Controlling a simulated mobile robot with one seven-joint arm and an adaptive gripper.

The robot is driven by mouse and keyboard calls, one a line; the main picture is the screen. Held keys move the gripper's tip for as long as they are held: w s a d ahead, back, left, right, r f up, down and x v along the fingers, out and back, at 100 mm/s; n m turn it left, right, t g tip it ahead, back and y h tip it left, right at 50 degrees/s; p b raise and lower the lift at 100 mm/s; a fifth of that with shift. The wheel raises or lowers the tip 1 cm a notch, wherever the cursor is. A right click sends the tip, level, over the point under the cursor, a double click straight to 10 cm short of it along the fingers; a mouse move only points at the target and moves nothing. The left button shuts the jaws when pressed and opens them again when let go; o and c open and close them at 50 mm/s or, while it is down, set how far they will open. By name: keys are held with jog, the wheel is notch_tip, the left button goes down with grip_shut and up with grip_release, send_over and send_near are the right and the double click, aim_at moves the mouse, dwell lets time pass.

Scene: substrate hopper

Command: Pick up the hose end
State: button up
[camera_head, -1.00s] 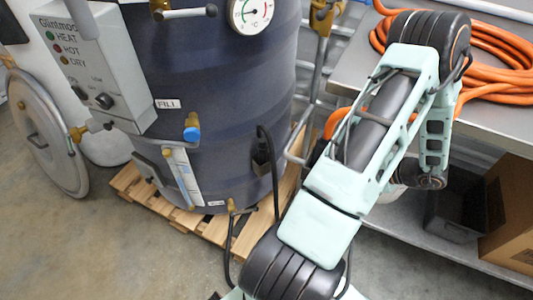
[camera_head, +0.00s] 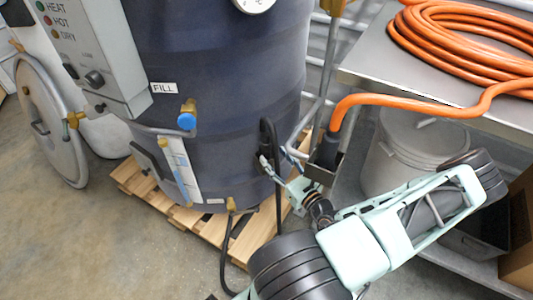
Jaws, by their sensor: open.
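The orange hose (camera_head: 400,101) runs from a coil on the metal table over its left edge. My gripper (camera_head: 274,161) is open, to the left of the hose end and a little lower in the picture, close in front of the dark drum. I see no contact between the fingers and the hose end.
The dark drum (camera_head: 215,100) stands on a wooden pallet (camera_head: 253,237). The steel table (camera_head: 370,70) is at right, with a grey bucket (camera_head: 405,150) beneath. A round lid (camera_head: 48,125) leans at left.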

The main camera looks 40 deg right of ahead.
aim_at(269, 150)
jog(key=shift+w, duration=0.7)
jog(key=w, duration=0.1)
jog(key=w+b, duration=0.1)
jog(key=w, duration=0.1)
jog(key=w+d+f+b, duration=0.1)
jog(key=shift+w, duration=0.55)
jog(key=shift+r, duration=0.1)
grip_shut()
